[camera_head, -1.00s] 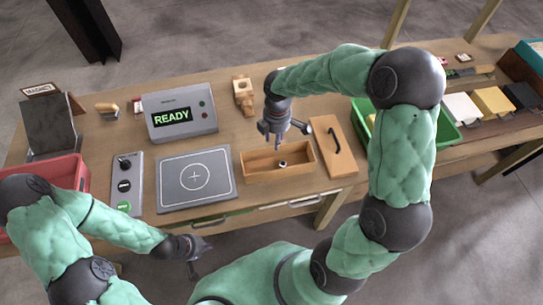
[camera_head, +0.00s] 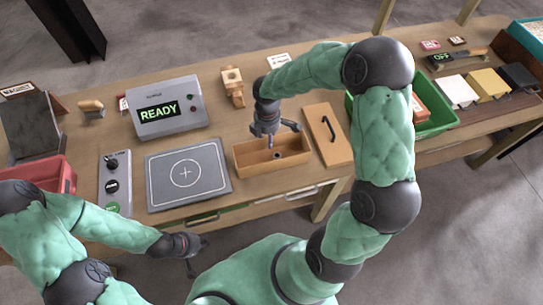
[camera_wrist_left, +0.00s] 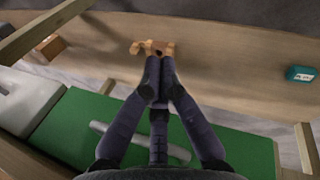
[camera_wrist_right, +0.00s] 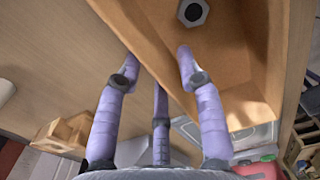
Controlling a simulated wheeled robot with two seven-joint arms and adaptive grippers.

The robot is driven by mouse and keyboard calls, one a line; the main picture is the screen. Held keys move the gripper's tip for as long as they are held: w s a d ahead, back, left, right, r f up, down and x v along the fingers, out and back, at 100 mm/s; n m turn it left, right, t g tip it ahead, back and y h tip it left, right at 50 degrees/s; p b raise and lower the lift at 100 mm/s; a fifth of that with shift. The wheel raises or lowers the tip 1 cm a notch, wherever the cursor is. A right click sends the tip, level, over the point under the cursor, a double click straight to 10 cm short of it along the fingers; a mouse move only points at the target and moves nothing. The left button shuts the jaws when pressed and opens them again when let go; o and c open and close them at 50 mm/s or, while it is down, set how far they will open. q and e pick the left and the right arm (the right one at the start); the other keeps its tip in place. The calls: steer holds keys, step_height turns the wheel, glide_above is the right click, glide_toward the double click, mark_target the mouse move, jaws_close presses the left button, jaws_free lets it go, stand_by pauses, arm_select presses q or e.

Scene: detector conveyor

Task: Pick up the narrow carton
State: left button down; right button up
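The narrow carton appears to be the long, open, tan box (camera_head: 246,165) on the table, with a dark nut (camera_head: 277,155) inside. My right gripper (camera_head: 272,138) is at its rear wall. In the right wrist view the fingers (camera_wrist_right: 160,58) are apart, one over the carton's inside (camera_wrist_right: 230,65) and one outside the wall. Contact with the wall cannot be told. The nut (camera_wrist_right: 193,11) lies clear of the fingers. My left gripper (camera_head: 192,258) is in front of the table; in the left wrist view its fingertips (camera_wrist_left: 159,75) are together, holding nothing visible.
Left are a grey plate (camera_head: 215,180) and a READY display (camera_head: 172,107). A wooden block (camera_head: 233,85) stands behind, and a green bin (camera_head: 440,117) to the right.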

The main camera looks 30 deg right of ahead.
mark_target(271, 154)
step_height(271, 154, down, 3)
steer(key=shift+b, duration=0.3)
steer(key=shift+r, duration=0.1)
jaws_close()
